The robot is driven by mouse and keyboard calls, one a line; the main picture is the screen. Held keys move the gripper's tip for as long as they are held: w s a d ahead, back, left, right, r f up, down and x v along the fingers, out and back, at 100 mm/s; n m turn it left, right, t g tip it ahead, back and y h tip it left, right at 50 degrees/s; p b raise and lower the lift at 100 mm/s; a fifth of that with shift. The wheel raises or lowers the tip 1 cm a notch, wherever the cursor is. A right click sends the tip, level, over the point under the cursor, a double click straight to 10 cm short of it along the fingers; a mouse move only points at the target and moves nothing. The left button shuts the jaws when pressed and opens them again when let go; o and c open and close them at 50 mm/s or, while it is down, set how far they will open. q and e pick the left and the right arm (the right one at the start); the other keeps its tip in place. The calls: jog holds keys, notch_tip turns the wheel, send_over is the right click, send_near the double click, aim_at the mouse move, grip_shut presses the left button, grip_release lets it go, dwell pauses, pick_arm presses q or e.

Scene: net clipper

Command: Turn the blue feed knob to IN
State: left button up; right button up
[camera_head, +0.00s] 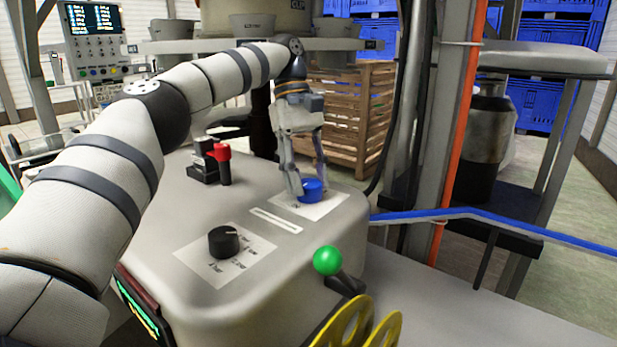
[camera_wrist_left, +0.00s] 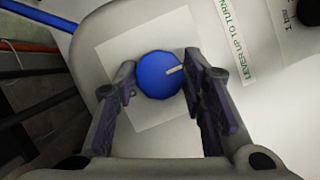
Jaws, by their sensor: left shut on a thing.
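The blue feed knob (camera_head: 312,190) sits on a white label plate (camera_head: 300,208) at the far right corner of the grey machine top. My left gripper (camera_head: 309,188) reaches down onto it from above. In the left wrist view the knob (camera_wrist_left: 158,75) lies between the two fingertips (camera_wrist_left: 160,76), one on each side. A short white mark on the knob points toward the right finger. The fingers are shut on the knob. The lettering around the knob cannot be read. My right gripper is not in view.
Yellow wheels (camera_head: 358,325) are at the front. A blue rail (camera_head: 480,213) runs off to the right.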

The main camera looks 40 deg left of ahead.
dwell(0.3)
pick_arm(q)
jog(key=o, duration=1.2)
jog(key=shift+c, duration=0.2)
